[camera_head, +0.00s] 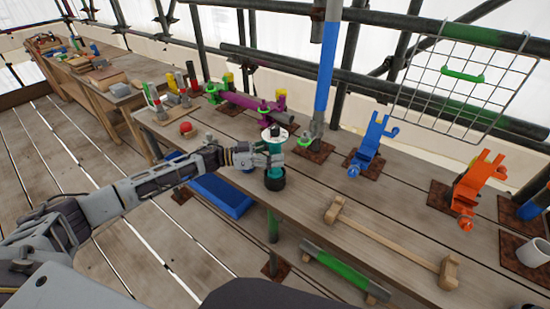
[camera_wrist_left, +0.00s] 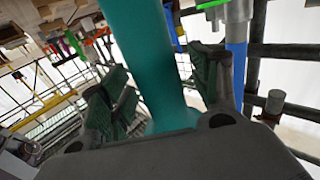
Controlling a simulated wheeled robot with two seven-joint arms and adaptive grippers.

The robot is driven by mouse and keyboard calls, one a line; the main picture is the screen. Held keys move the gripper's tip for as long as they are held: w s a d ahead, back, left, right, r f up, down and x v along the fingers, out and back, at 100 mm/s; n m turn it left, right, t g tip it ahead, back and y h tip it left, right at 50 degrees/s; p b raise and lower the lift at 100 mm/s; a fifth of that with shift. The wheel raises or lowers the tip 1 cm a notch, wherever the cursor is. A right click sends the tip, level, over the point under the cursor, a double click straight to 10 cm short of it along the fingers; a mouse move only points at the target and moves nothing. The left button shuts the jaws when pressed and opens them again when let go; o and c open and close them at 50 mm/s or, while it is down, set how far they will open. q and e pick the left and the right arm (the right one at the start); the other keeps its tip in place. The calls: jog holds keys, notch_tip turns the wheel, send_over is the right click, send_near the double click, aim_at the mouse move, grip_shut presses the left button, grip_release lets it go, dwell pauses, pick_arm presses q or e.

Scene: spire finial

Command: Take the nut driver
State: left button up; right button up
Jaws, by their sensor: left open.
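A teal upright cylinder (camera_head: 274,160), which looks like the nut driver, has a pale top and a black base on the wooden bench (camera_head: 310,190). In the left wrist view the teal shaft (camera_wrist_left: 150,60) runs between my fingers. My left gripper (camera_head: 276,158) is around it at mid-height in the head view. Its fingers (camera_wrist_left: 163,95) stand apart on both sides of the shaft, open; I cannot tell whether either touches it. The gripper hides part of the shaft. My right gripper is not in view.
A wooden mallet (camera_head: 390,241) lies to the right on the bench. Blue (camera_head: 370,143) and orange (camera_head: 477,187) brackets and a blue pole (camera_head: 326,65) stand behind. A red ball (camera_head: 186,128) lies left. A blue tray (camera_head: 222,193) is below the bench edge.

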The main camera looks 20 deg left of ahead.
aim_at(275, 126)
pick_arm(q)
grip_shut()
jog(key=shift+r, duration=0.15)
dwell(0.4)
jog(key=shift+w+r, duration=0.1)
jog(key=shift+r, duration=0.05)
jog(key=shift+r+p, duration=0.3)
jog(key=shift+r, duration=4.55)
